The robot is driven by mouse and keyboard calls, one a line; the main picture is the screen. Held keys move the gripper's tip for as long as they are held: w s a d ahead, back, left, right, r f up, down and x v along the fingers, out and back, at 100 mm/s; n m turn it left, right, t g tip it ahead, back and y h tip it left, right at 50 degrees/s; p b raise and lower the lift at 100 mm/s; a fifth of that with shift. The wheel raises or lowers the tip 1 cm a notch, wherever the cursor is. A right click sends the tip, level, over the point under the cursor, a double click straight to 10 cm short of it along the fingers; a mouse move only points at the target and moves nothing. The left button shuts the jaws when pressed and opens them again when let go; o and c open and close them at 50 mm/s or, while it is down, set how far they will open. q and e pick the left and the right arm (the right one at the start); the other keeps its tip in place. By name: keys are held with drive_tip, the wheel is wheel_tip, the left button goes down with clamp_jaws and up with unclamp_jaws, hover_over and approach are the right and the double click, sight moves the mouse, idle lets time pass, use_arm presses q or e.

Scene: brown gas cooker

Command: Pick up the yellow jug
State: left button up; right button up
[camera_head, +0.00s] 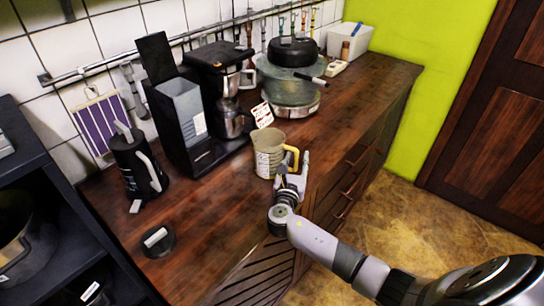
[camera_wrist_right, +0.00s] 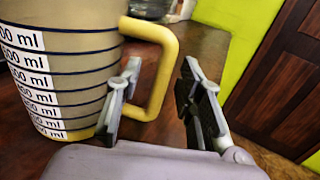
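The yellow jug is a beige measuring jug (camera_head: 267,158) with volume marks and a yellow handle, upright near the counter's front edge. In the right wrist view the jug (camera_wrist_right: 85,60) fills the left side, and its yellow handle (camera_wrist_right: 165,75) points right. My right gripper (camera_head: 291,170) is at the handle side of the jug. In the wrist view the right gripper (camera_wrist_right: 163,75) is open, and the handle's outer bar appears between its fingers. The left finger overlaps the handle's opening; I cannot tell whether it is inside. My left gripper is not in view.
A coffee machine (camera_head: 215,85) and a black kettle (camera_head: 138,165) stand left of the jug. A glass steamer pot (camera_head: 290,90) stands behind it. A small black round object (camera_head: 158,241) lies at front left. The wooden counter (camera_head: 215,215) is clear left of the jug.

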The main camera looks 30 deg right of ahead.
drive_tip(key=shift+c, duration=0.4)
clamp_jaws()
drive_tip(key=shift+r, duration=0.1)
idle(0.3)
